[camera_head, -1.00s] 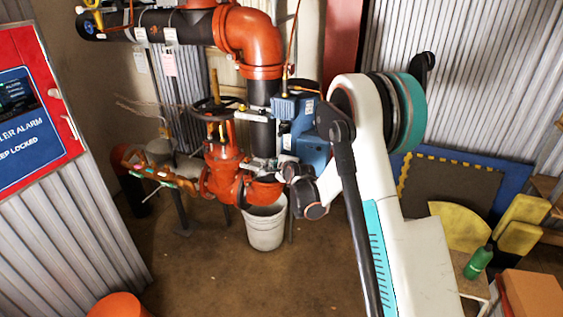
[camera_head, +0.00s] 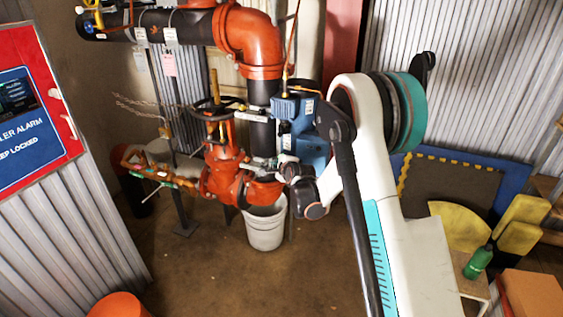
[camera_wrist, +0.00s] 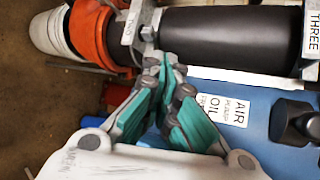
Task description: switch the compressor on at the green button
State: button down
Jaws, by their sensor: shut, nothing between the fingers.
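The compressor is a blue unit (camera_head: 306,135) beside the black vertical pipe, partly covered by my arm. In the wrist view its blue casing (camera_wrist: 262,108) fills the right and lower part, with a white label reading "AIR PUMP OIL" and a black fitting. No green button can be made out in either view. My gripper (camera_wrist: 166,68) has teal-padded fingers close together, empty, in front of the pipe and the blue casing. I cannot tell whether the fingertips touch the pipe's metal fitting.
An orange valve and pipe (camera_head: 222,172) stand left of the compressor, above a white bucket (camera_head: 265,228). The black pipe (camera_wrist: 225,38) lies close beyond my fingers. A red alarm cabinet (camera_head: 62,80) is at the left.

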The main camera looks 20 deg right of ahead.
jog(key=s+a, duration=0.3)
jog(key=s, duration=0.2)
jog(key=shift+a, duration=0.3)
dwell(0.4)
jog(key=s+r+n+g, duration=0.3)
jog(key=s+r+n, duration=0.8)
jog(key=s+r, duration=0.7)
jog(key=s+d+f+n+g+h, duration=0.1)
jog(key=s+n, duration=0.8)
jog(key=s, duration=1.7)
jog(key=shift+d+f+n+g, duration=0.3)
jog(key=shift+d+f+g, duration=0.25)
jog(key=shift+g, duration=0.35)
